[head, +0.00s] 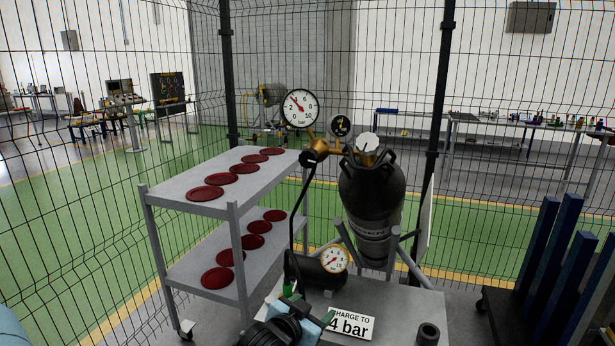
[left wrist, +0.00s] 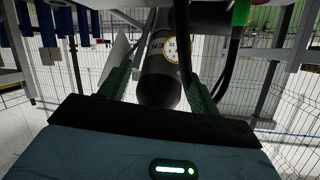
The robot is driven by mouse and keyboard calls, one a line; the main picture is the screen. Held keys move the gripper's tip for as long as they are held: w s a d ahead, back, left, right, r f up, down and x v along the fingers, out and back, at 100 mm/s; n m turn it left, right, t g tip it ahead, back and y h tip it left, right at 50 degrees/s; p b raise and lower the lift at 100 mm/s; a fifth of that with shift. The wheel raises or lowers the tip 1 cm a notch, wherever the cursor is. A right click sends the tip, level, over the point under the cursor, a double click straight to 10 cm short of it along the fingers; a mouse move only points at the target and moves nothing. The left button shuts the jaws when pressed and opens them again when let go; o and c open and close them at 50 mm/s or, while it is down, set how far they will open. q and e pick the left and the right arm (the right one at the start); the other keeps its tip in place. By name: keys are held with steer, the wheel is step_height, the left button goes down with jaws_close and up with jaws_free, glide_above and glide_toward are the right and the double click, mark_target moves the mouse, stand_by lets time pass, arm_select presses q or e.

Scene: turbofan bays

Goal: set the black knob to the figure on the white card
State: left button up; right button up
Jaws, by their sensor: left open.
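The black knob (head: 314,151) is on the brass fitting below a large white gauge (head: 300,108), whose red needle points up-left, near 4. The white card (head: 350,325) lies on the grey bench and reads "CHARGE TO 4 bar". A black cylinder (head: 312,272) carries a smaller white gauge (head: 334,260), its needle pointing lower left. My left gripper (head: 308,304) is open, low at the bench's front, well below the knob. My right gripper is out of view.
A dark tank (head: 371,200) with a white-topped valve stands behind the bench. A black hose (head: 296,215) runs down from the knob. A grey trolley (head: 170,185) with red discs stands left. Blue posts (head: 540,240) rise at right. Wire fencing encloses the area.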

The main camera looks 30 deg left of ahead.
arm_select(q)
steer(key=w+a+r+n+t+y, duration=0.1)
steer(key=w+a+r, duration=0.15)
steer(key=r, duration=0.65)
steer(key=w+a+r+t+y, duration=0.1)
steer(key=w+a+r, duration=0.15)
steer(key=r, duration=0.55)
steer(key=n+t+y, duration=0.1)
steer(key=n+y, duration=0.1)
glide_toward(307, 159)
steer(key=w, duration=0.2)
steer(key=shift+h, duration=0.4)
steer(key=shift+a+x, duration=0.2)
steer(key=shift+x, duration=1.95)
steer(key=shift+a+x, duration=0.25)
steer(key=shift+x, duration=1.85)
